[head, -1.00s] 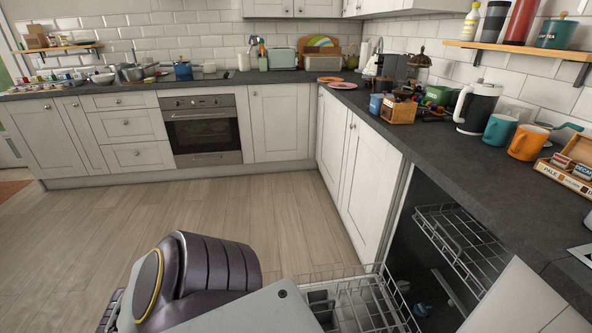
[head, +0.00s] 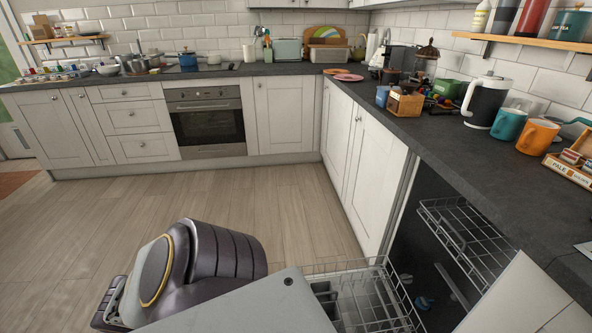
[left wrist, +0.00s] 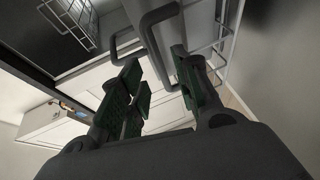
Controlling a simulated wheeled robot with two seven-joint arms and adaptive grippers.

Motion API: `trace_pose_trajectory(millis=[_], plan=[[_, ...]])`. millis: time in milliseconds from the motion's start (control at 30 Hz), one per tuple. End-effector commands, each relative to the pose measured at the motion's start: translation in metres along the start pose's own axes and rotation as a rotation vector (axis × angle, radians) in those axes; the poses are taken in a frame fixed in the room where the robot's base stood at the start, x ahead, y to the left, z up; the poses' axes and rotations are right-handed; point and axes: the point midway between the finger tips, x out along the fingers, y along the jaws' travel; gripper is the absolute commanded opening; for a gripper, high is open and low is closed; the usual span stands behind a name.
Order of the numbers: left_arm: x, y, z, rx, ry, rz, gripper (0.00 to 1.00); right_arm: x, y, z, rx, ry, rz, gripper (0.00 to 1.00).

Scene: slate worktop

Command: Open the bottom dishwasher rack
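The dishwasher (head: 425,195) stands open under the worktop at the lower right. Its bottom rack (head: 385,290), a grey wire basket with a cutlery holder (head: 327,294), reaches out past the front of the opening; the frame cuts off its near part. The upper rack (head: 465,238) sits inside. In the left wrist view, my left gripper (left wrist: 162,88) has its green-padded fingers spread. A grey loop handle (left wrist: 148,22) runs close to and partly behind them; I cannot tell whether they touch it. My left gripper is hidden in the head view. My right gripper is not seen.
White cupboards (head: 372,165) stand beyond the dishwasher. The wooden floor (head: 190,195) is clear. Mugs (head: 537,136) and a kettle (head: 487,102) stand on the worktop.

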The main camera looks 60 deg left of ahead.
Motion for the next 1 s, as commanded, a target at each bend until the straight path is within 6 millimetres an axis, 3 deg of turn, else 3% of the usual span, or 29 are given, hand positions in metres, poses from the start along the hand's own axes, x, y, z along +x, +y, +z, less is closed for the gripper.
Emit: trace_pose_trajectory(millis=[633,1000], plan=[[-0.079,-0.001,0.0,0.0,0.0,-0.002,0.32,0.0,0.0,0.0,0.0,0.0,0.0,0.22],[-0.095,0.0,0.0,0.0,0.0,0.0,0.32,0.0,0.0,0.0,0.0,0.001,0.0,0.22]])
